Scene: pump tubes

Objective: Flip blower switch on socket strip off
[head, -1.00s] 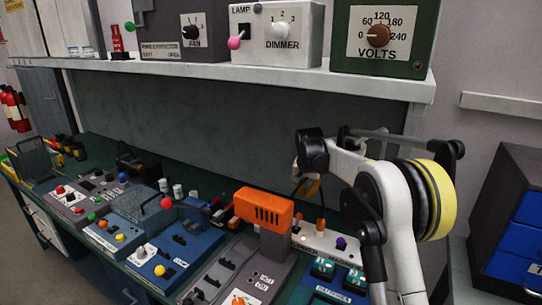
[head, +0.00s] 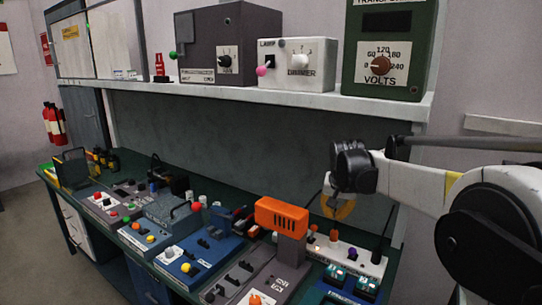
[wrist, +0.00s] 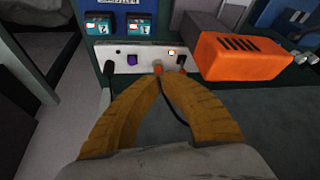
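The white socket strip (head: 322,249) lies at the back right of the green bench; it also shows in the wrist view (wrist: 143,58). On it are a small lit switch (wrist: 171,52), an orange plug (wrist: 157,67), a purple piece (wrist: 131,60) and black plugs at both ends. I cannot read which switch is the blower's. My gripper (wrist: 156,79) has two yellow-orange fingers with tips together, in line with the strip's near edge by the orange plug. I see nothing held between them. In the head view my gripper (head: 340,208) is above and behind the strip.
An orange box (head: 282,217) stands beside the strip's lit-switch end. Two teal-fronted units (wrist: 117,26) sit along the strip's bench-front side. Grey and blue control panels (head: 205,250) fill the bench to the left. A shelf (head: 300,92) with boxes overhangs the back.

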